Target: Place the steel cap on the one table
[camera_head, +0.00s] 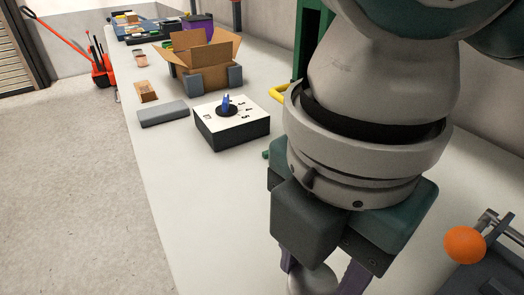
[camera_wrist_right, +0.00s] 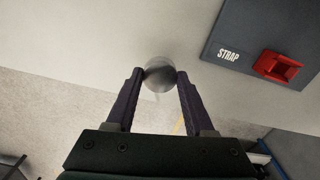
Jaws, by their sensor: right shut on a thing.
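My right gripper (camera_head: 318,278) comes down at the bottom of the head view, with its two purple fingers around a round silvery steel cap (camera_head: 312,282). In the right wrist view the gripper (camera_wrist_right: 159,76) is shut on the cap (camera_wrist_right: 158,68), which sits between the fingertips. The white table (camera_head: 195,215) runs along under the arm; its surface also shows in the wrist view (camera_wrist_right: 90,45). I cannot tell the cap's height above the table. My left gripper is not in view.
A white-topped box with a blue knob (camera_head: 226,103), a grey block (camera_head: 163,113) and an open cardboard box (camera_head: 205,75) stand farther along the table. An orange ball (camera_head: 464,244) is at right. A grey panel marked STRAP (camera_wrist_right: 235,30) bears a red part (camera_wrist_right: 278,66). The near left tabletop is clear.

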